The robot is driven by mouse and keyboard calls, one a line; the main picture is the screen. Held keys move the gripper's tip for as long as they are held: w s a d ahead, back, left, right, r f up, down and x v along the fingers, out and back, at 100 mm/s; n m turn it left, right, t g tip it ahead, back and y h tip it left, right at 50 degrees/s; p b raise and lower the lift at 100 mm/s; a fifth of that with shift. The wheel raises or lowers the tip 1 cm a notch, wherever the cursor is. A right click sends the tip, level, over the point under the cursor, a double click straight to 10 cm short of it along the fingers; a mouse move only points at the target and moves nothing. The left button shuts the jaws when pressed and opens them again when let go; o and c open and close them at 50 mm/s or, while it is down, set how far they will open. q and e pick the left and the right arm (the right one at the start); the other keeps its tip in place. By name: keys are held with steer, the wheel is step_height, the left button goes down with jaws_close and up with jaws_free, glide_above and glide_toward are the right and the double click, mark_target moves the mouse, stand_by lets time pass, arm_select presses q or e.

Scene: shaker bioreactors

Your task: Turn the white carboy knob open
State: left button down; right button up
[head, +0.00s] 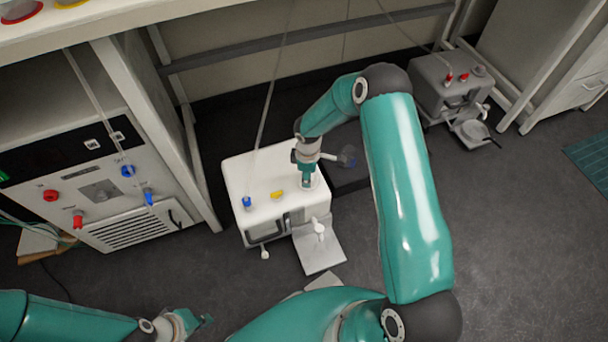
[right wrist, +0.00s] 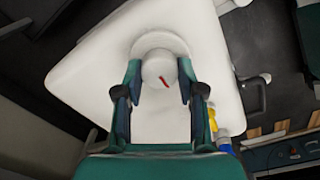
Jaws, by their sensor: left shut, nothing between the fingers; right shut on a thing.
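The white carboy (head: 262,182) stands on the floor left of centre in the head view, and its white top (right wrist: 103,78) fills much of the right wrist view. The white knob (right wrist: 159,70), round with a small red mark, sits on a raised round collar near one end of that top. My right gripper (right wrist: 160,82) has a finger on either side of the knob and is shut on it. In the head view my right gripper (head: 307,180) points down at the carboy's top and hides the knob. My left gripper (head: 206,320) is shut and empty at the bottom left, away from the carboy.
A blue fitting (head: 247,202) and a yellow piece (head: 277,195) are on the carboy's top. A cabinet (head: 100,190) with red and blue taps stands to the left. A grey carboy (head: 445,80) stands at the back right. Dark floor (head: 520,230) is clear to the right.

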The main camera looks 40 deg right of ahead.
steer(key=shift+d, duration=0.1)
stand_by(0.5)
steer(key=o, duration=1.1)
steer(key=shift+o, duration=0.2)
step_height(320, 180, up, 12)
steer(key=shift+s, duration=0.15)
steer(key=shift+f, duration=0.1)
